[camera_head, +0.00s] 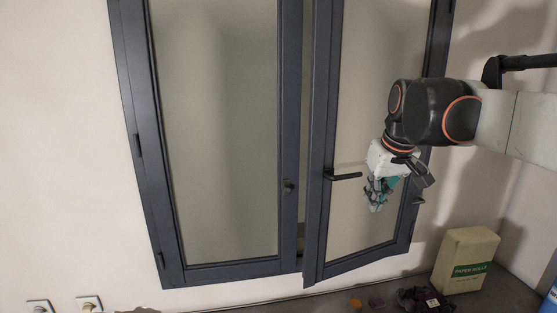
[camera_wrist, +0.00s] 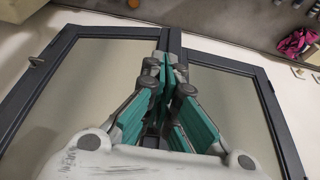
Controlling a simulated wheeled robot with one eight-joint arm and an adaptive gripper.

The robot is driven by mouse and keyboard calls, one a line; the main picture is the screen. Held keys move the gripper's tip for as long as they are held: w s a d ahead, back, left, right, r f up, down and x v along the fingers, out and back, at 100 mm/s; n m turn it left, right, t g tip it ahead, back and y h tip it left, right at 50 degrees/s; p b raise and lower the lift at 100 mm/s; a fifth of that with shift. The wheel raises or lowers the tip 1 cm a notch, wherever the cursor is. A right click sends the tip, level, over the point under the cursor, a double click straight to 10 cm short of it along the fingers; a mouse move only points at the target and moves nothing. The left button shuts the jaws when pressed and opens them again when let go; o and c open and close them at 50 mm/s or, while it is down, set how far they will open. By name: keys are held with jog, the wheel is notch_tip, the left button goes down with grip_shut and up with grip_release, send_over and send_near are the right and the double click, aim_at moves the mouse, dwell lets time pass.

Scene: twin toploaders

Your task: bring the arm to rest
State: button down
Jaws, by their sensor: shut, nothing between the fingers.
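My gripper (camera_head: 376,199) hangs at the end of my arm in the right half of the head view, in front of the right pane of a dark-framed window (camera_head: 215,130). Its teal fingers are shut and empty, and they also show together in the wrist view (camera_wrist: 176,70). My arm reaches in from the right edge of the head view. The right window sash (camera_head: 322,150) stands slightly ajar, with a narrow gap beside the left sash. A dark handle (camera_head: 345,176) on it lies just left of my gripper. I cannot tell whether they touch.
A beige box marked paper rolls (camera_head: 465,262) stands on the grey surface at lower right, with a blue item (camera_head: 550,298) beside it. Small dark and orange items (camera_head: 420,300) lie near the bottom edge. Two wall sockets (camera_head: 88,304) are at lower left. The left wall is bare.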

jog(key=s+f+t+b, duration=0.1)
jog(key=s+f+b, duration=0.6)
jog(key=f, duration=0.7)
jog(key=s+a+f+m+t+b, duration=0.1)
jog(key=s+f+b, duration=0.7)
jog(key=f+b, duration=0.3)
jog(key=s+f+m+t+b, duration=0.1)
jog(key=s+f+b, duration=0.7)
jog(key=f, duration=1.1)
jog(key=shift+s+a+h+b, duration=0.15)
jog(key=shift+a+h+b, duration=0.2)
jog(key=shift+b, duration=0.6)
